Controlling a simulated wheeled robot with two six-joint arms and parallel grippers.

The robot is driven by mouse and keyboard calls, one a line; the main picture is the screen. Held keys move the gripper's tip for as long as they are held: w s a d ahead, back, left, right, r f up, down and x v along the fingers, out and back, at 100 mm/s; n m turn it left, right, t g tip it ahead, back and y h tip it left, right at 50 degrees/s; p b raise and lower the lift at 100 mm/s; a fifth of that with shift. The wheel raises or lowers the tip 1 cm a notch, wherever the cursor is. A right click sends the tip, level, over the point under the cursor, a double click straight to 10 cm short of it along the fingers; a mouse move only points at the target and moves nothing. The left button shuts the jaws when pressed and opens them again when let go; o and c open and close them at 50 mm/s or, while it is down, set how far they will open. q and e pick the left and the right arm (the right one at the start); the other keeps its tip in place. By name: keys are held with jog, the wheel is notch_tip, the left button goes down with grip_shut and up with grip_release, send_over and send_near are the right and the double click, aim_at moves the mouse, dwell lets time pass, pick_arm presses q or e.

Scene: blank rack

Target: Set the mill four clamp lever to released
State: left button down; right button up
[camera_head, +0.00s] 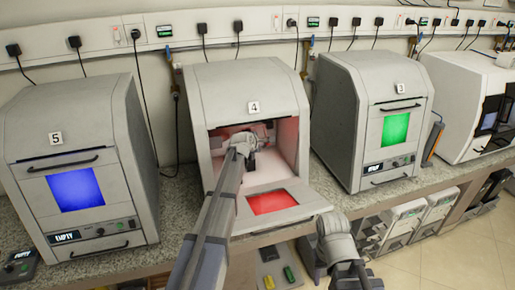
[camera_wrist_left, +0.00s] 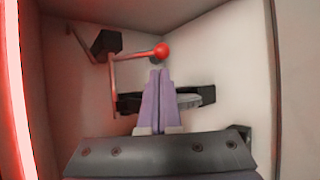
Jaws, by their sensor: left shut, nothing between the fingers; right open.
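Mill four (camera_head: 245,92), marked 4, stands with its front door (camera_head: 290,200) folded down and its chamber lit red. My left arm reaches into the chamber. My left gripper (camera_head: 249,160) is shut and empty; its purple fingertips (camera_wrist_left: 159,72) show in the left wrist view. The clamp lever there is a thin bar ending in a red ball knob (camera_wrist_left: 161,49). The fingertips are just below the knob; I cannot tell whether they touch. Behind the fingers a black holder (camera_wrist_left: 130,103) bears a grey disc (camera_wrist_left: 189,99). My right gripper (camera_head: 357,277) is open, low in front of the bench.
Mill five (camera_head: 70,120) with a blue window stands left, mill three (camera_head: 370,80) with a green window right; both are closed. A white machine (camera_head: 462,90) stands far right. The chamber walls (camera_wrist_left: 225,50) lie close around my left gripper. The bench edge (camera_head: 270,238) runs below mill four.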

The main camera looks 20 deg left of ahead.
pick_arm(q)
jog(key=b+x, duration=0.1)
jog(key=x, duration=0.3)
jog(key=shift+w+f+b, duration=0.1)
jog(key=shift+w+b, duration=0.05)
jog(key=shift+b, duration=0.15)
pick_arm(e)
notch_tip(320, 180, down, 2)
jog(key=shift+f, duration=0.2)
pick_arm(q)
jog(key=p, duration=0.1)
jog(key=r+p, duration=0.1)
jog(key=s+r+g+p, duration=0.1)
jog(key=shift+d+h+p, duration=0.25)
jog(key=shift+h+p, duration=0.05)
jog(key=shift+p, duration=0.1)
pick_arm(e)
notch_tip(320, 180, up, 4)
jog(key=shift+f, duration=0.1)
